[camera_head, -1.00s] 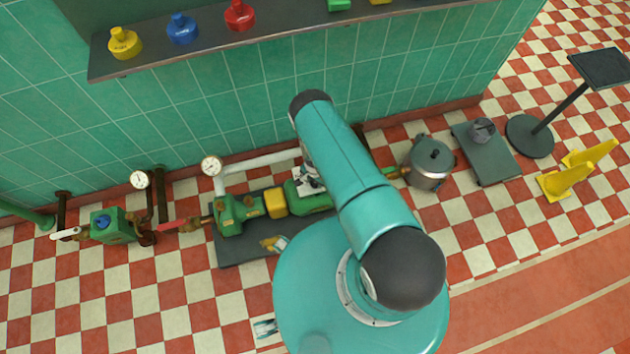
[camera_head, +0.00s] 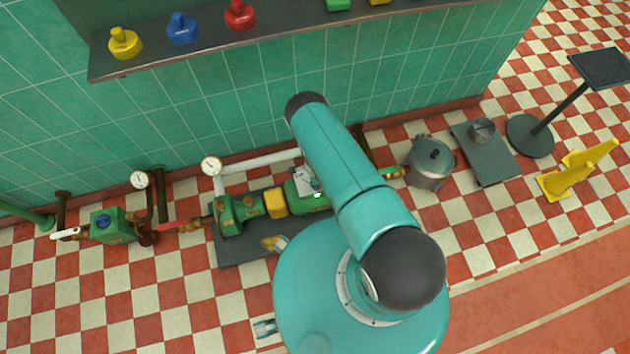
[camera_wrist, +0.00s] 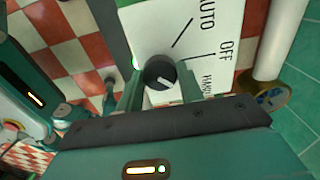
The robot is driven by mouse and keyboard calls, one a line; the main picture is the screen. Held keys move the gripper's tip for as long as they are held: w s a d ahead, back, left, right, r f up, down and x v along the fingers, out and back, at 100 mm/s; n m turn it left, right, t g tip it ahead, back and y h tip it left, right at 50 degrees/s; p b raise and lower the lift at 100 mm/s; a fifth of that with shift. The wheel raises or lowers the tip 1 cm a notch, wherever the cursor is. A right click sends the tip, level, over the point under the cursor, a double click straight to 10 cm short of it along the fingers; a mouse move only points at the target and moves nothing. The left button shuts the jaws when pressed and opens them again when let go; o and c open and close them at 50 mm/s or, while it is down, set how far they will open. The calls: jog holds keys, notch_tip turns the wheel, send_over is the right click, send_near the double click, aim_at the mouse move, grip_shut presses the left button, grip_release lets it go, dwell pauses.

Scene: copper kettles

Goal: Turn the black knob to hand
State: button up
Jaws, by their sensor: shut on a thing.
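The black knob (camera_wrist: 159,72) sits on a white panel (camera_wrist: 150,30) marked AUTO, OFF and HAND in the wrist view. A pale pointer mark shows on the knob's lower right part, away from the AUTO and OFF lines, towards the HAND side. The HAND word is partly covered by a finger. My gripper (camera_wrist: 160,84) is shut on the knob, one finger on each side. In the head view a bit of the white panel (camera_head: 306,181) shows beside my arm, by the green pump; the knob cannot be made out there.
The green pump (camera_head: 236,215) with a yellow coupling (camera_head: 275,203) stands on a dark base below the tiled wall. A white pipe and gauge (camera_head: 211,166) are close behind it. A metal pot (camera_head: 428,165) stands right of my arm. A shelf (camera_head: 290,28) overhangs behind.

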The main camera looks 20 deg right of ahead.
dwell(0.5)
jog(key=o, duration=1)
notch_tip(320, 180, up, 14)
dwell(0.4)
